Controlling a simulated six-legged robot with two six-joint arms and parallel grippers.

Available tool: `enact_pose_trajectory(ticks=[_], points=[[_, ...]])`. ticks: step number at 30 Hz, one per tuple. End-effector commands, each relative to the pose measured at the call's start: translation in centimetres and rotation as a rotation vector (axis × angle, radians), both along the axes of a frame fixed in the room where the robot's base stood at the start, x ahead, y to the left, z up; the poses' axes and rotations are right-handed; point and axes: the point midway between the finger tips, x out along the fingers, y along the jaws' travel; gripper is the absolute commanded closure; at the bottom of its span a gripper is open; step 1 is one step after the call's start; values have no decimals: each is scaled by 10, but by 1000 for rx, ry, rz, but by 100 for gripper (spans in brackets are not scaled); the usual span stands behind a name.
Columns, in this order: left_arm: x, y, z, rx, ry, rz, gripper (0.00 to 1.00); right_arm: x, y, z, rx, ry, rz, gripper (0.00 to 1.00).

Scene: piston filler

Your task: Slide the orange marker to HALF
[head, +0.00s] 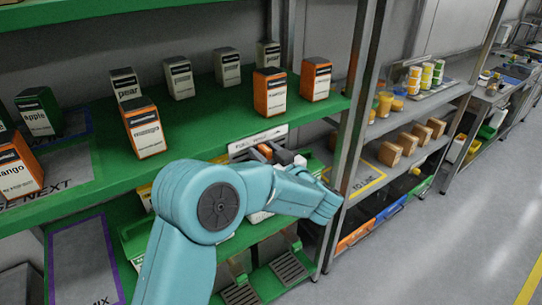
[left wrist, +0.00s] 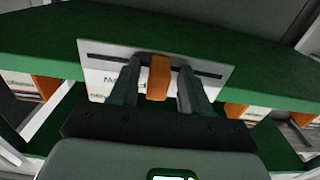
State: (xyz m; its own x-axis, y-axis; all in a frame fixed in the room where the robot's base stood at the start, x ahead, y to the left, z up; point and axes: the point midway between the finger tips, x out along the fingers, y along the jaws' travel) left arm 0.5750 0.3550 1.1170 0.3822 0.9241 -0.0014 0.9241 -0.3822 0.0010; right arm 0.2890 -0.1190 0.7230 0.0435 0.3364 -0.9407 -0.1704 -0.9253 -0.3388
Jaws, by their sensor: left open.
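The orange marker (left wrist: 158,77) sits on a dark horizontal slot in a white plate (left wrist: 97,57) on the green shelf's front edge. In the left wrist view it stands near the middle of the slot. My left gripper (left wrist: 158,90) is open, with one finger on each side of the marker. A small gap seems to show on each side. In the head view the plate (head: 276,131) shows the word FULL near its left end, and the marker (head: 265,150) is partly hidden by my gripper (head: 275,157). The HALF label is not readable. My right gripper is out of view.
Orange and white cartons (head: 145,130) stand on the green shelf (head: 210,115) above. To the right is a grey rack (head: 440,100) with jars (head: 384,104) and brown boxes (head: 391,154). The floor (head: 455,235) at right is clear.

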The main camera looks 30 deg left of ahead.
Motion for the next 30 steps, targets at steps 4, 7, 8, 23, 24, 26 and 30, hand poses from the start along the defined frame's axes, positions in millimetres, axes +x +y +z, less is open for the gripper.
enact_pose_trajectory(ticks=[4,7,8,23,24,26,30], points=[[-5,-15,-1,0,-1,-4,53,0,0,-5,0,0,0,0],[-13,-35,-2,0,-1,-7,53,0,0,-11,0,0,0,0],[-16,-43,-2,1,-1,-7,53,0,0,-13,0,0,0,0],[-59,-143,-1,0,1,-3,53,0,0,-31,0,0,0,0],[-60,-146,-1,0,1,-3,53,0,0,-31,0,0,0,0],[-62,-149,-1,0,1,-2,53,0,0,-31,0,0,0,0],[-63,-151,0,0,2,-1,53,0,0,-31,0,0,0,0]])
